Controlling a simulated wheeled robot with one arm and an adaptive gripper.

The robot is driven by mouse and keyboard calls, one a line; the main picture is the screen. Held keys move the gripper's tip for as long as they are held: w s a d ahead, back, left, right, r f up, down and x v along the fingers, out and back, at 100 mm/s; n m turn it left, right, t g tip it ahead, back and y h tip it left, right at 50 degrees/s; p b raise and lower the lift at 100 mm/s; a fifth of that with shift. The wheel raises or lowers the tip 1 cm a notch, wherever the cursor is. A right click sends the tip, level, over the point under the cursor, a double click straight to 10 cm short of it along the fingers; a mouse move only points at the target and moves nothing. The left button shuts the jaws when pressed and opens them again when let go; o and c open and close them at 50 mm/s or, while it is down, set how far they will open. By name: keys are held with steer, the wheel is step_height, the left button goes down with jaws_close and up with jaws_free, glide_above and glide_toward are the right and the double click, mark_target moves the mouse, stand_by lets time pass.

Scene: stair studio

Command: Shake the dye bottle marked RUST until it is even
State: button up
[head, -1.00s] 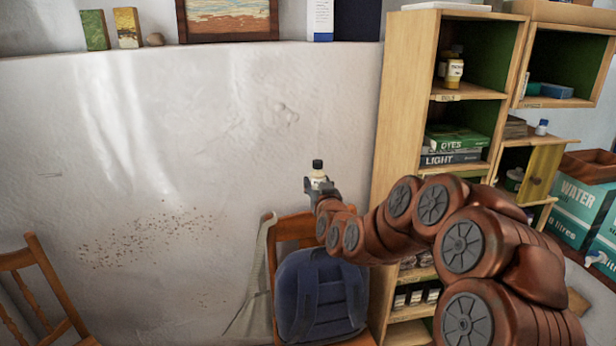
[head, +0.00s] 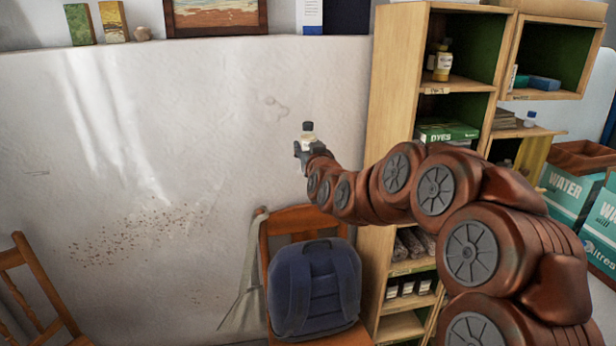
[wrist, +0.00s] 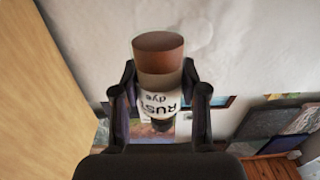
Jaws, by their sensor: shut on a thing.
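The dye bottle marked RUST (head: 308,137) is held upright with its black cap up in the head view, in front of the pale wall. In the wrist view the bottle (wrist: 160,85) appears inverted, its white label reading RUST dye upside down and its cap lower in the picture. Its base end shows a darker red-brown layer and a paler tan band nearer the label. My gripper (wrist: 160,98) is shut on the bottle, one finger on each side; it also shows in the head view (head: 309,149).
A wooden shelf unit (head: 395,80) with dye boxes and bottles stands right of the bottle. A chair (head: 290,220) with a blue backpack (head: 316,285) is below it. The space left of the bottle is clear up to the wall.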

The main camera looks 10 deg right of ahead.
mark_target(309, 129)
step_height(309, 129, down, 9)
step_height(309, 129, up, 14)
steer(key=shift+r, duration=0.25)
steer(key=shift+f, duration=7.35)
step_height(309, 129, up, 15)
steer(key=shift+f, duration=0.15)
step_height(309, 129, down, 14)
steer(key=shift+f, duration=0.2)
